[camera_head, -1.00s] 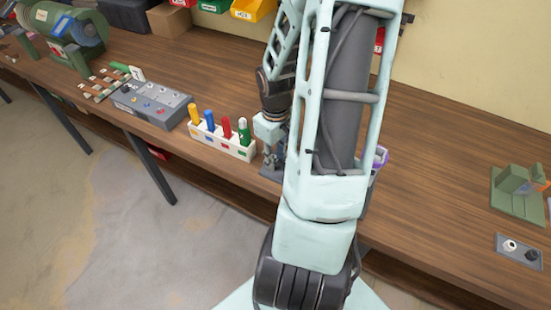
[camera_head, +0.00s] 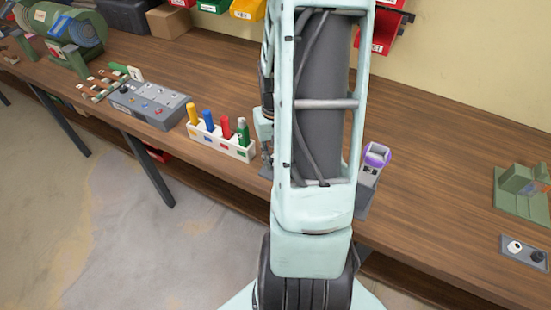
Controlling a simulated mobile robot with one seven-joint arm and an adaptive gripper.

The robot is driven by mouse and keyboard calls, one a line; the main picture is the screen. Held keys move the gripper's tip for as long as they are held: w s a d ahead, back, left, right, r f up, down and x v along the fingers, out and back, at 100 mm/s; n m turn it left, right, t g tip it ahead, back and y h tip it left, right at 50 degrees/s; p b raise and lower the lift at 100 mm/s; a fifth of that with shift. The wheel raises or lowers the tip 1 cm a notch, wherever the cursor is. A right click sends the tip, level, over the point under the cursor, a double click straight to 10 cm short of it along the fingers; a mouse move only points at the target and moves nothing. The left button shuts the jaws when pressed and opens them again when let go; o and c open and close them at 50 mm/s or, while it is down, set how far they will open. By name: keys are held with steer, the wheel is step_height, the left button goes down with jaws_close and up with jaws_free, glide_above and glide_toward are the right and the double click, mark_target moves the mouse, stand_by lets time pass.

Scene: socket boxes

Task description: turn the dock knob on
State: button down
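I cannot tell for sure which thing is the dock knob. A grey unit (camera_head: 368,180) with a purple rim (camera_head: 377,155) stands on the bench just right of my arm, its left part hidden by the arm. A grey control box (camera_head: 150,104) with several small knobs and buttons lies at the left. A small grey plate (camera_head: 525,252) with one white and one black round knob lies at the right edge. My gripper (camera_head: 266,158) is mostly hidden behind my arm, near the green-handled end of the white rack. Its fingers are not clear.
The white rack (camera_head: 222,142) holds yellow, blue, red and green handled things. A green fixture (camera_head: 522,195) stands at the right. A green machine (camera_head: 62,25) and coloured bins (camera_head: 247,9) are at the back. The wooden bench (camera_head: 440,185) between the purple-rimmed unit and the green fixture is clear.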

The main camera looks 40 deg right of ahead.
stand_by(0.3)
steer(key=c, duration=1.7)
jaws_free()
steer(key=shift+o, duration=0.2)
steer(key=shift+r, duration=0.15)
step_height(320, 180, up, 12)
